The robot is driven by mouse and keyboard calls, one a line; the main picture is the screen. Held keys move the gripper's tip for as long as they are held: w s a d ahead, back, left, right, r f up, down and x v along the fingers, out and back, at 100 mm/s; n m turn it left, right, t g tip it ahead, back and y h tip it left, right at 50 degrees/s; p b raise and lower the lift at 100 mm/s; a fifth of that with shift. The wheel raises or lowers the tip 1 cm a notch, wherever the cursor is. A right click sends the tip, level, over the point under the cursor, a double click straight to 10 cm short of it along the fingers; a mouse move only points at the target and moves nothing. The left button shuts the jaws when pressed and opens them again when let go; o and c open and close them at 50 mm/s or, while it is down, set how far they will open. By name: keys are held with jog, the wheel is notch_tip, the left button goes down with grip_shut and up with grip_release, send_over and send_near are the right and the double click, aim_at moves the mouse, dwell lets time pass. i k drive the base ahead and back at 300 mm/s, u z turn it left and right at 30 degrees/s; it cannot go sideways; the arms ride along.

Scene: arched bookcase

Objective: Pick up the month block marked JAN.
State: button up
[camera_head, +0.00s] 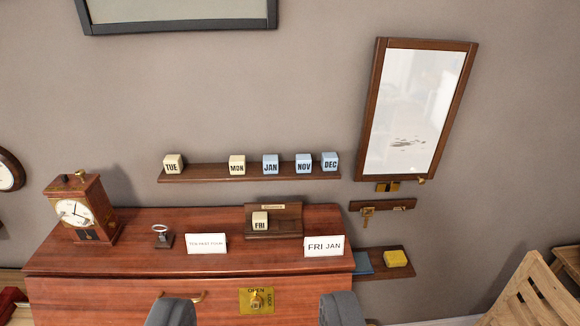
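The JAN block (270,165) is a light blue cube with dark letters. It sits on the narrow dark wooden wall shelf (215,173), between the cream MON block (237,165) and the blue NOV block (304,164), with small gaps on both sides. A blue DEC block (330,162) and a cream TUE block (173,164) share the shelf. My gripper (256,314) shows as two grey fingers set wide apart at the bottom edge. It is open, with nothing held between the fingers, and appears below the shelf in the picture.
A red-brown cabinet (150,255) stands below the shelf. On it are a clock (82,210), a small stand (162,238), two white cards and a wooden holder (289,225) with a FRI block (260,221). A mirror (412,110) and key rack (383,206) are at right.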

aim_at(270, 162)
jog(key=u, duration=0.05)
jog(key=i, duration=1)
jog(key=z, duration=0.05)
